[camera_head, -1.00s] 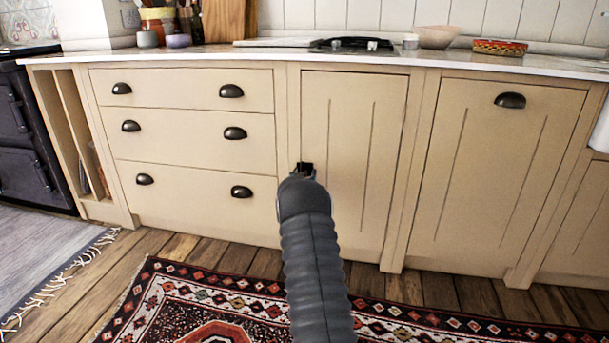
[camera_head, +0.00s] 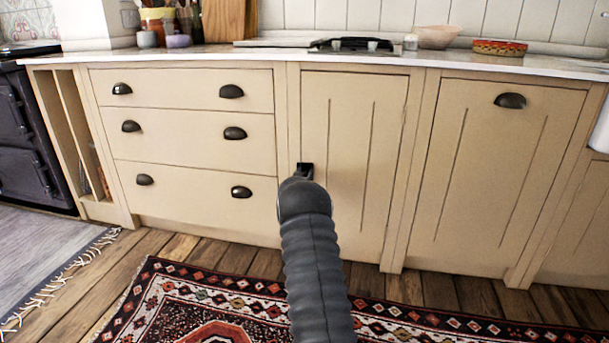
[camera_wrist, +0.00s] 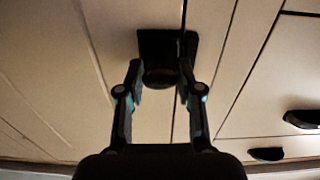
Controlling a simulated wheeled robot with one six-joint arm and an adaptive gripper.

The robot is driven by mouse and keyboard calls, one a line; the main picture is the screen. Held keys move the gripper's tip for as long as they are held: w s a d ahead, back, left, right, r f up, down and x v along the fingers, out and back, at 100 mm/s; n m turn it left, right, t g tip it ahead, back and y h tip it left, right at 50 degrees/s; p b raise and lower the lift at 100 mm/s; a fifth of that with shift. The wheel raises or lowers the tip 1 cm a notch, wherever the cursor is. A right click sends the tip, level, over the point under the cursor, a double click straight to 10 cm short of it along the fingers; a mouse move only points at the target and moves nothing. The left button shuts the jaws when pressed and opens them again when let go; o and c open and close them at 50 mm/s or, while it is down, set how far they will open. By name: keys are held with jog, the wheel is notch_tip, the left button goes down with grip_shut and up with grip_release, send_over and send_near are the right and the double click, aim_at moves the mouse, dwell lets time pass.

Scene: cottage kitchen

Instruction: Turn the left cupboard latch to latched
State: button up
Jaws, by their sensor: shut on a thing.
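The cupboard latch (camera_head: 305,169) is a small dark fitting at the left edge of the panelled cupboard door (camera_head: 345,140). In the wrist view its dark plate (camera_wrist: 154,44) lies across the seam between the door and the frame, with a rounded dark knob below it. My gripper (camera_wrist: 161,78) has one finger on each side of the knob and is shut on it. The knob's turn angle is hard to make out in the dark. In the head view my arm hides the fingers and most of the latch.
Drawers (camera_head: 195,140) with dark cup handles are left of the door. Another panelled door (camera_head: 505,165) with a cup handle is to the right. The countertop (camera_head: 270,55) juts out above. A patterned rug (camera_head: 210,305) covers the floor in front.

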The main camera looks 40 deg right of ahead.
jog(key=n+p, duration=0.1)
jog(key=n, duration=0.3)
jog(key=shift+w+r, duration=0.1)
jog(key=n+p, duration=0.1)
jog(key=n, duration=0.3)
jog(key=shift+a+n, duration=0.1)
jog(key=shift+n, duration=0.3)
jog(key=n+p, duration=0.1)
jog(key=n, duration=0.3)
jog(key=shift+w+n+p, duration=0.1)
jog(key=shift+n+p, duration=0.2)
jog(key=shift+f+n+p, duration=0.15)
jog(key=shift+n+p, duration=0.1)
jog(key=shift+n, duration=0.7)
jog(key=shift+f+n+p, duration=0.15)
jog(key=shift+n+p, duration=0.1)
jog(key=shift+n, duration=1)
jog(key=o, duration=1.2)
jog(key=shift+a, duration=0.1)
jog(key=shift+c, duration=0.2)
jog(key=v, duration=1.2)
